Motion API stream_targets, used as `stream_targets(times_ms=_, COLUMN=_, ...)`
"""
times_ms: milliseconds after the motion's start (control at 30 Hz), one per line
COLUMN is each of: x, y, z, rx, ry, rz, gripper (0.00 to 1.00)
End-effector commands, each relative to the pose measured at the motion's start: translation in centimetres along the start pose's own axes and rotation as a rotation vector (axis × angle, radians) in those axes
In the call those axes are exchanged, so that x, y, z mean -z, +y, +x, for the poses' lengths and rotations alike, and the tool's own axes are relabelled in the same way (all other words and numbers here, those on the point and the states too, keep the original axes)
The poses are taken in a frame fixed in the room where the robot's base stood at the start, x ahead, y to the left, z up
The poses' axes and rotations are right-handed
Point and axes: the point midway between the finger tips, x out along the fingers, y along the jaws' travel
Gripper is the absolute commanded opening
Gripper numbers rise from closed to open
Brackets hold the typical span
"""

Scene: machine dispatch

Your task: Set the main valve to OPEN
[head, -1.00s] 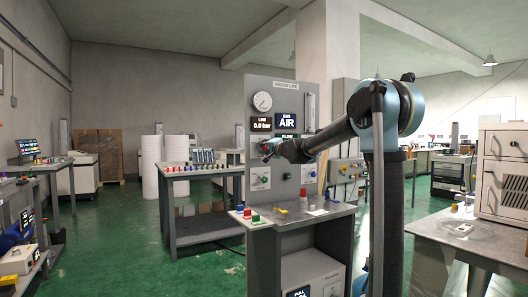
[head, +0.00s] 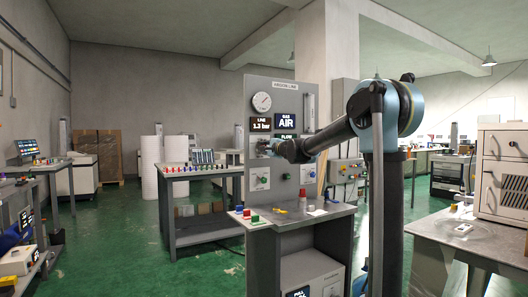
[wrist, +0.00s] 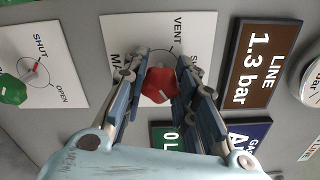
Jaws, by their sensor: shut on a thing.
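My gripper (wrist: 162,80) is shut on the red knob, one finger on each side. A green knob (wrist: 12,88) on another plate marked SHUT and OPEN is at the wrist view's left, apart from my gripper.
The LINE display (wrist: 262,65) reads 1.3 bar, and it also shows in the head view (head: 261,124). The AIR display (head: 286,121) and round gauge (head: 262,102) are close by. Small coloured items lie on the shelf (head: 300,219) below the panel.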

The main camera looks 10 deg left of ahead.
Motion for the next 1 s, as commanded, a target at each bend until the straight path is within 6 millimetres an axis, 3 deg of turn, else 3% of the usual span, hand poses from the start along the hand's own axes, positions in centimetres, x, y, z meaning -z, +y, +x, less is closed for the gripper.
stream_targets(times_ms=467, x=-0.08, y=0.18, z=0.00, rx=-0.001, ry=-0.002, rz=0.011, gripper=0.02)
stream_targets(times_ms=500, x=-0.08, y=0.17, z=0.00, rx=-0.001, ry=-0.002, rz=0.011, gripper=0.35)
stream_targets(times_ms=567, x=-0.08, y=0.15, z=0.01, rx=-0.001, ry=-0.002, rz=0.011, gripper=0.48)
stream_targets(times_ms=1000, x=-0.05, y=0.02, z=-0.45, rx=0.000, ry=-0.001, rz=0.011, gripper=0.48)
